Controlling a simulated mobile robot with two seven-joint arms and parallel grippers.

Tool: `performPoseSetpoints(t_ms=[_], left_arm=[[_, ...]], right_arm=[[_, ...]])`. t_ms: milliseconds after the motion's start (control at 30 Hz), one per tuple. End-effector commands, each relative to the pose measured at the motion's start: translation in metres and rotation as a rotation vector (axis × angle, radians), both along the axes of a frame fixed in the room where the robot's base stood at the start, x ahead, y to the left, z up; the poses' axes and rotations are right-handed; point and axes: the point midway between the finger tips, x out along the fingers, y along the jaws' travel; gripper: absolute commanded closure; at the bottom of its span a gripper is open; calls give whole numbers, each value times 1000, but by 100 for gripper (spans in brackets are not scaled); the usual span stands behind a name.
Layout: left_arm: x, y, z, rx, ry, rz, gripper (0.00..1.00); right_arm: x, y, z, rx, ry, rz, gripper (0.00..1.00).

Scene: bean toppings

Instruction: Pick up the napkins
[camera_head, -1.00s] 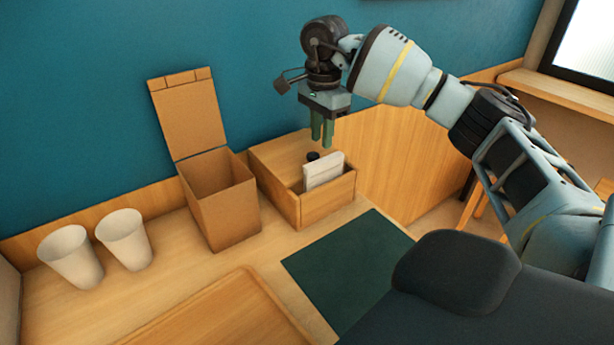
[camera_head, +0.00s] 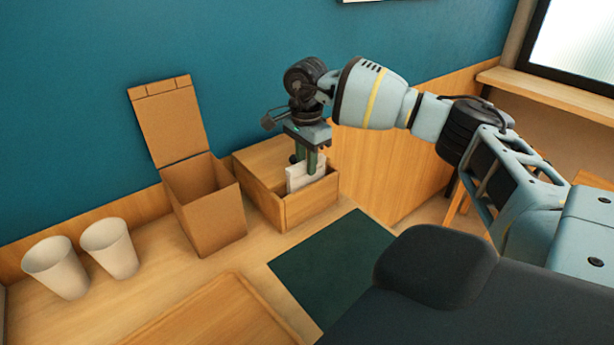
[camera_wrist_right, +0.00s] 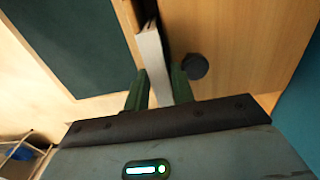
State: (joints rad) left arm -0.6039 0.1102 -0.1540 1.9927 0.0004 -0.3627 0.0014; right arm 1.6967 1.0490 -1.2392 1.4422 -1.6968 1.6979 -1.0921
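The white napkins (camera_head: 300,178) stand upright as a thin stack in the open slot of a wooden box (camera_head: 308,206). In the right wrist view the napkins (camera_wrist_right: 152,60) run between the two green fingers. My right gripper (camera_head: 308,170) is lowered over the stack, with one finger on each side. The fingers (camera_wrist_right: 160,85) look apart, with some space between them and the napkins. The fingertips are partly hidden by the napkins and box. My left gripper is not in view.
An open cardboard box (camera_head: 208,205) stands left of the wooden box. Two white cups (camera_head: 110,248) are further left. A wooden tray (camera_head: 215,315) lies in front, and a dark green mat (camera_head: 325,265) lies right of it. A blue wall closes the back.

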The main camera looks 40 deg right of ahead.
Motion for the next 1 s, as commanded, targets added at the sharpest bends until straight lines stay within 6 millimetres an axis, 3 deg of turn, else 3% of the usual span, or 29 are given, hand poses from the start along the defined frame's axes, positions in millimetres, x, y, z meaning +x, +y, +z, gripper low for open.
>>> performPoseSetpoints(t_ms=[333,533,1000], left_arm=[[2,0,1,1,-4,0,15],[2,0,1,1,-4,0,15],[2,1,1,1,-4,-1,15]], right_arm=[[0,0,-8,0,1,0,77],[0,0,-8,0,0,0,100],[0,0,-1,1,-2,0,100]])
